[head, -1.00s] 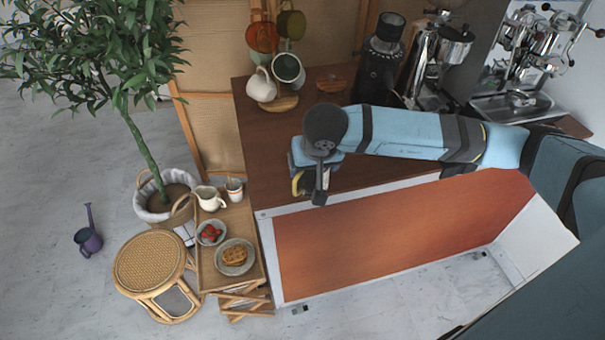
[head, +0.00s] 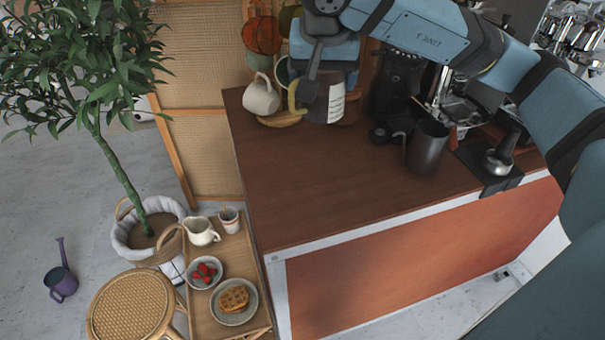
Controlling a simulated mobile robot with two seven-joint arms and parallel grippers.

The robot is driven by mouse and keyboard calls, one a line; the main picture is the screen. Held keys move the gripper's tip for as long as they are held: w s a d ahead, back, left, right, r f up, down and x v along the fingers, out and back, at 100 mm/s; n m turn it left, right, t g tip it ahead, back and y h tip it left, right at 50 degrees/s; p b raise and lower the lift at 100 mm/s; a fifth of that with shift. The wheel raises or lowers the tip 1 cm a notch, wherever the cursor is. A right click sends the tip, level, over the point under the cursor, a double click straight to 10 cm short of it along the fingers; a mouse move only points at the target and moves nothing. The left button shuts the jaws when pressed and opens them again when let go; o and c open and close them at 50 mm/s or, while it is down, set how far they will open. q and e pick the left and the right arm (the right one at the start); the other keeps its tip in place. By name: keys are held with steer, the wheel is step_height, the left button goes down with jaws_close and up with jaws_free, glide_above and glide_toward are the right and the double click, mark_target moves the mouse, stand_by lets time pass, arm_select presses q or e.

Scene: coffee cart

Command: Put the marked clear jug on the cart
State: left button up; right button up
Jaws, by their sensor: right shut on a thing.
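The marked clear jug (head: 328,103) is at the back of the brown cart top (head: 340,185), with dark printed marks on its side and a yellow handle at its left. My right gripper (head: 308,88) is shut on the jug at its handle side and covers its upper part. The jug looks upright. I cannot tell whether its base touches the cart top or hangs just above it. My left gripper is not in view.
A white pitcher (head: 261,97) and a round wooden board (head: 282,119) are close to the jug's left. A dark metal cup (head: 427,147) and a tamper (head: 497,157) stand to the right. The middle and front left of the cart top are clear.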

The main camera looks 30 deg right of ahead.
mark_target(321, 106)
steer(key=shift+a+x, duration=0.2)
steer(key=shift+x, duration=0.8)
steer(key=f, duration=0.1)
steer(key=f+b, duration=0.1)
steer(key=f, duration=0.1)
steer(key=shift+s+f+b, duration=0.25)
steer(key=shift+f+b, duration=0.05)
steer(key=shift+f, duration=0.1)
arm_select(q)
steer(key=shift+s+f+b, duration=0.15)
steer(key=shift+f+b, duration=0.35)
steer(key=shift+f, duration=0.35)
arm_select(e)
steer(key=shift+w+f, duration=0.1)
steer(key=shift+f, duration=7)
steer(key=shift+f+b, duration=0.2)
steer(key=shift+b, duration=0.1)
steer(key=o, duration=0.8)
steer(key=shift+r, duration=0.1)
steer(key=shift+o, duration=0.3)
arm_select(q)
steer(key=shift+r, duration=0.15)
